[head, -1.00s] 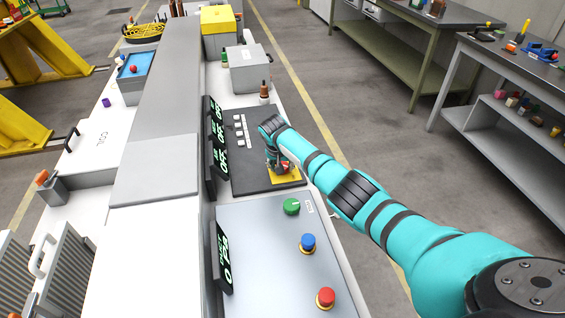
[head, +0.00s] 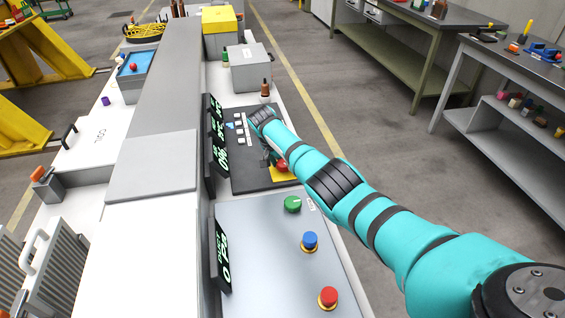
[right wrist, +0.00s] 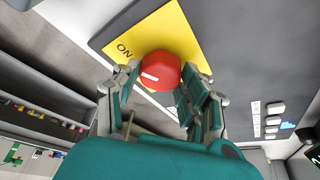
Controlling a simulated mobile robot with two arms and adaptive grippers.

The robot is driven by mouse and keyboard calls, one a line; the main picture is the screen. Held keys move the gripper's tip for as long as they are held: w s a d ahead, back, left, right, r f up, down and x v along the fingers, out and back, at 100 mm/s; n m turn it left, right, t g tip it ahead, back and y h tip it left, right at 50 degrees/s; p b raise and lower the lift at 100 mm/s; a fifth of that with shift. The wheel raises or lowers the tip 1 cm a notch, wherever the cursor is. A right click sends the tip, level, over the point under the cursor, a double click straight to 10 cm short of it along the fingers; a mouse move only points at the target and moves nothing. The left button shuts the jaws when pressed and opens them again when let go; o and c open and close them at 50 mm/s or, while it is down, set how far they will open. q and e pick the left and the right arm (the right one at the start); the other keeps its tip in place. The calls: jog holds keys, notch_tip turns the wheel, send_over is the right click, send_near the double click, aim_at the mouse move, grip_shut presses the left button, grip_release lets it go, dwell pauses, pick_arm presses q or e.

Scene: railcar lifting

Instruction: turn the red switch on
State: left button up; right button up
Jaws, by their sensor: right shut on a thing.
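The red switch (right wrist: 160,72) is a round red knob with a white mark, on a yellow plate (right wrist: 140,25) lettered "ON". In the head view the switch (head: 282,165) shows partly behind my right arm, on its yellow plate (head: 285,177) at the near end of a dark panel. My right gripper (right wrist: 158,84) has its fingers on both sides of the knob and is shut on it. In the head view the right gripper (head: 273,158) is mostly hidden by the wrist. My left gripper is out of view.
Green (head: 292,204), blue (head: 310,241) and red (head: 327,297) buttons sit on the grey panel nearer me. Black displays (head: 216,140) with light figures stand along the left edge. A column of small white buttons (head: 239,128) includes a blue light (head: 230,126).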

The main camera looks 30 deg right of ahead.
jog(key=o, duration=1.2)
jog(key=v, duration=1.2)
jog(key=shift+f, duration=0.1)
